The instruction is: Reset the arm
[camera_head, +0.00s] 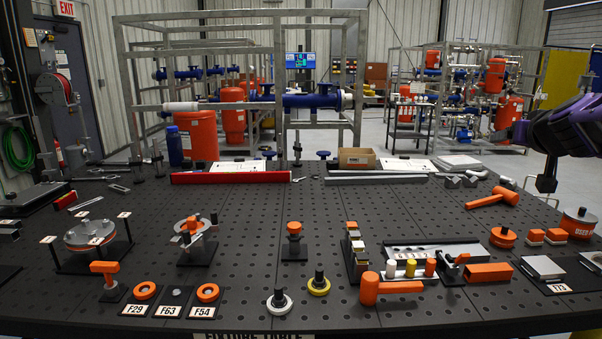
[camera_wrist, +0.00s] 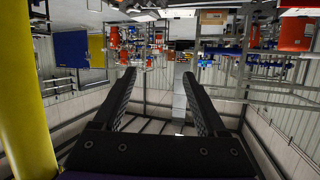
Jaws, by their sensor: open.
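My gripper (camera_wrist: 159,75) shows in the wrist view with its two dark fingers spread apart and nothing between them. The wrist view is upside down, with shop racks at the top and wall and ceiling below. In the head view my purple arm enters at the right edge, raised above the table's right side. The gripper's fingers cannot be made out clearly there. The black perforated fixture table (camera_head: 245,262) spreads out below and left of the arm.
Another orange mallet (camera_head: 388,288) lies near the front. A red bar (camera_head: 232,177) lies at the back. Pipe skids stand behind. A yellow column (camera_wrist: 22,95) is close in the wrist view.

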